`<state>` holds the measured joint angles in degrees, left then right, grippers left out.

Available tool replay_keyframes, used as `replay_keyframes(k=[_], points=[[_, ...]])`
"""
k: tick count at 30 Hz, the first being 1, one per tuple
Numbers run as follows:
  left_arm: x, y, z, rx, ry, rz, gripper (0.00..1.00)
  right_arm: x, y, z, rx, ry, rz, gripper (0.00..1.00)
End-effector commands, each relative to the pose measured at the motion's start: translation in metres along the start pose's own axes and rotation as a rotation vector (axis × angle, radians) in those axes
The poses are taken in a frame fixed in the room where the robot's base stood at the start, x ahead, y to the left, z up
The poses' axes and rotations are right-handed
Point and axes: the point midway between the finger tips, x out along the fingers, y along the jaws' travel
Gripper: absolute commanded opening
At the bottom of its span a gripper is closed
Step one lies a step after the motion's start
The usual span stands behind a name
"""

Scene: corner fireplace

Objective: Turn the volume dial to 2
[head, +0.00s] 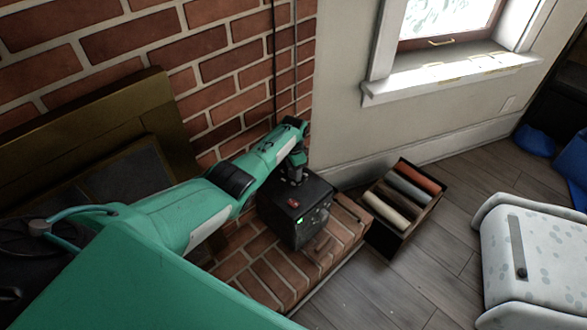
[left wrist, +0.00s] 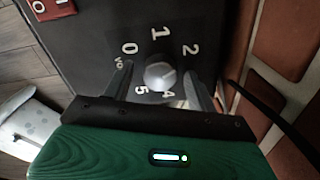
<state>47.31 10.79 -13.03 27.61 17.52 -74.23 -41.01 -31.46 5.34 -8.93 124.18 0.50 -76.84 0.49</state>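The volume dial (left wrist: 160,75) is a round grey knob on top of a black box (head: 310,222). White numbers 0, 1, 2, 4 and 5 show around it in the left wrist view; a 3 is not visible. I cannot tell for sure which number the dial points to. My left gripper (left wrist: 160,82) is open, one finger on each side of the dial, with gaps between fingers and knob. In the head view the left gripper (head: 294,176) points down onto the box top and hides the dial. My right gripper is not in view.
The box stands on a brick hearth (head: 262,272) beside a brick wall (head: 225,60). A red switch (head: 293,203) is on its top. A dark crate (head: 385,235) of rolled items and a white speckled piece (head: 545,255) stand to the right, with bare wooden floor between.

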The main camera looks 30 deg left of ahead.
Motion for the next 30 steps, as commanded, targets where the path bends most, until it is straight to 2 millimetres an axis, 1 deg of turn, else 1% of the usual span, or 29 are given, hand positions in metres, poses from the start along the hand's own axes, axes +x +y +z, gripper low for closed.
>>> replay_keyframes(k=[8, 12, 13, 14, 15, 17, 27, 30], points=[[-0.001, 0.000, 0.000, 0.000, 0.000, 0.000, 0.59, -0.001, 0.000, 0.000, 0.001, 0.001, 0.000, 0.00], [-0.008, 0.000, 0.000, 0.000, 0.001, -0.001, 0.59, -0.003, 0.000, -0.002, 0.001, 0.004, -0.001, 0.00], [-0.010, 0.000, 0.000, 0.000, 0.001, -0.001, 0.59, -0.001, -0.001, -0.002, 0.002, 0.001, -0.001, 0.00], [-0.014, 0.000, 0.000, 0.000, 0.001, -0.001, 0.59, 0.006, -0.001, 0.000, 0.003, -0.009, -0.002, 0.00], [-0.019, 0.000, 0.000, 0.000, 0.001, -0.001, 0.59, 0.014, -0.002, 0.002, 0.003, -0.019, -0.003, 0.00], [-0.028, 0.000, 0.000, 0.000, 0.001, -0.001, 0.59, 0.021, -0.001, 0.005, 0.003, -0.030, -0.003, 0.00], [-0.099, -0.001, 0.000, 0.001, 0.002, -0.003, 0.59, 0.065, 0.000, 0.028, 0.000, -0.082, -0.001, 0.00], [-0.116, 0.000, 0.000, 0.001, 0.001, -0.002, 0.59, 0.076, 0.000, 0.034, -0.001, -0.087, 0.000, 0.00]])
